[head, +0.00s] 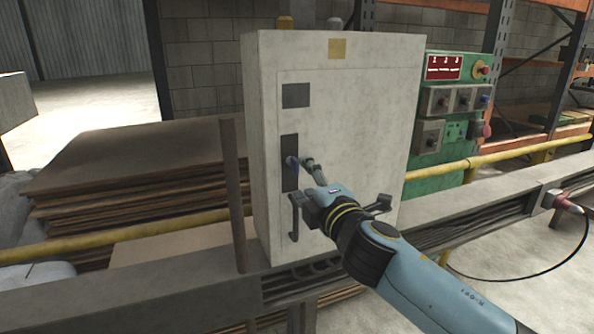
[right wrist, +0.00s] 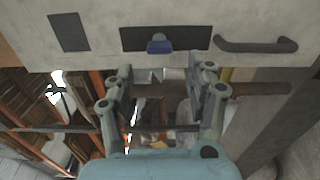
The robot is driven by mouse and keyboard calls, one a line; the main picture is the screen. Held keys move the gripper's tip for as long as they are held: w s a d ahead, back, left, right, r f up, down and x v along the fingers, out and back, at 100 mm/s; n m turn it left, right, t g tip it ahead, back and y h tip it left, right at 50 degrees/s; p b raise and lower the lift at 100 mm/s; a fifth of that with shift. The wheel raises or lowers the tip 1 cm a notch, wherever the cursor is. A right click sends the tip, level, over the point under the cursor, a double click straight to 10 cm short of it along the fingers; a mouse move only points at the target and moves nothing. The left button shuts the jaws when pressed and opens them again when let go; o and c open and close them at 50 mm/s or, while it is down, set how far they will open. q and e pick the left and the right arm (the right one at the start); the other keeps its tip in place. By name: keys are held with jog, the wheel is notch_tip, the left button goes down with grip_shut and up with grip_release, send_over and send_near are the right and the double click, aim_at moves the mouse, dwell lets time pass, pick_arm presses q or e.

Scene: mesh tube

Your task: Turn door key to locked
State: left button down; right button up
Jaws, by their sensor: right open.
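The grey cabinet door (head: 345,120) is closed and fills the middle of the head view. A small blue key (head: 291,163) sits in the dark lock plate (head: 289,150) near the door's left edge. In the right wrist view, the key (right wrist: 159,44) shows on its plate (right wrist: 130,38), just beyond my open fingers. My right gripper (head: 306,178) is open and empty in front of the door; in the wrist view, its fingertips (right wrist: 162,78) stand apart on either side of the key's line. They do not visibly touch the key. My left gripper is not in view.
A dark door handle (head: 294,228) is just below the lock plate. A green control panel (head: 450,120) stands to the right. A yellow rail (head: 480,160) and a cable tray (head: 480,218) run past the cabinet. Stacked brown sheets (head: 130,170) lie to the left.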

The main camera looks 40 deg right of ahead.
jog(key=v, duration=0.5)
jog(key=shift+w, duration=0.1)
dwell(0.3)
